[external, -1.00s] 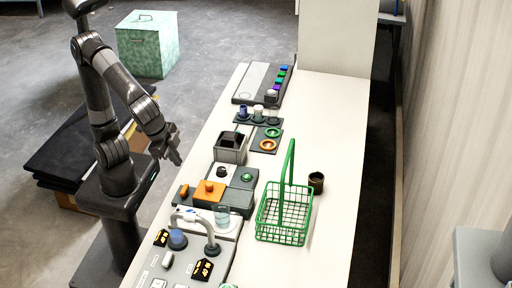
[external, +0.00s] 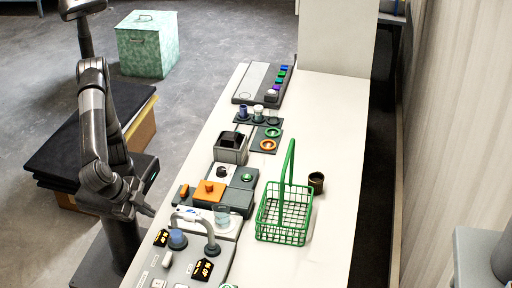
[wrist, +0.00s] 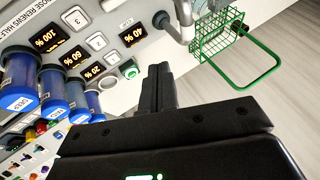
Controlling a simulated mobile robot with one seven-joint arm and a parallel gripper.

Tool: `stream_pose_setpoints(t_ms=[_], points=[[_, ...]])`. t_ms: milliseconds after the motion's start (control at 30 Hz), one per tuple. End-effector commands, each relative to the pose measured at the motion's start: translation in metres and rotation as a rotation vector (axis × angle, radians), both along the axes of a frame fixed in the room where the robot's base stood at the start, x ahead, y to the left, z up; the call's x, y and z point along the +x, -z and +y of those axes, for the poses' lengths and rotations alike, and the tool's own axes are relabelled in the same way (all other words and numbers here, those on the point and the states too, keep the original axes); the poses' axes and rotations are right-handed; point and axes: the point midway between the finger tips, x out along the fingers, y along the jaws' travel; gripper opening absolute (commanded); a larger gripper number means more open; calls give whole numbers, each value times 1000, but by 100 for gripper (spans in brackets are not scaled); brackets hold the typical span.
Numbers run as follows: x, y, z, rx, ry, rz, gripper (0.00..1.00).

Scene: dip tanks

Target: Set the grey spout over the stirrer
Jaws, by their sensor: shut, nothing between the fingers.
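The grey spout (external: 208,230) is a curved pipe rising from a round dark base near the front of the long table. Its free end points down by a blue round part (external: 177,239). Behind it a clear beaker (external: 221,215) stands on a white plate (external: 229,228); I cannot tell for certain which part is the stirrer. In the wrist view part of the spout (wrist: 184,12) shows at the top, beyond the fingers. My gripper (external: 149,212) is shut and empty, off the table's left edge and apart from the spout. It also shows in the wrist view (wrist: 157,70).
A green wire basket (external: 284,220) with a tall handle stands right of the spout, a dark cup (external: 316,181) beside it. An orange block (external: 209,191) is behind the spout. A panel with percent displays (external: 203,269) is in front.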

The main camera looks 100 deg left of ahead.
Motion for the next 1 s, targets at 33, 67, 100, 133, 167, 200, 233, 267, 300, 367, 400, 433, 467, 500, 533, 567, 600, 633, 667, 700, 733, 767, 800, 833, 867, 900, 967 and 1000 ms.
stream_pose_setpoints(t_ms=[33,67,100,133,167,200,233,267,300,367,400,433,467,500,533,567,600,633,667,700,733,767,800,833,867,900,967,1000], points=[[0,0,0,0,0,0,0],[0,0,0,0,0,0,0],[0,0,0,0,0,0,0],[0,1,1,0,0,1,0],[1,2,1,0,0,1,0],[2,4,2,1,0,1,0],[3,6,3,1,0,1,0],[4,8,4,1,0,1,0],[6,12,6,1,0,1,0],[10,21,10,2,-1,2,0],[14,27,13,3,-2,3,0],[17,32,15,3,-1,2,0],[19,38,17,4,-2,2,0],[23,45,20,4,-1,3,0],[26,51,23,5,-1,3,0],[29,57,25,5,-1,3,0],[33,64,28,5,-1,4,0],[35,69,30,4,-1,3,0],[38,74,33,4,-1,4,0],[41,81,35,3,0,3,0],[43,85,37,3,0,3,0],[45,86,42,1,-1,2,0],[46,85,49,0,-1,1,0],[47,87,54,1,-1,1,0],[47,87,58,1,-1,1,0],[48,88,62,0,-1,0,0],[49,89,68,1,-1,1,0],[50,90,70,1,-1,1,0]])
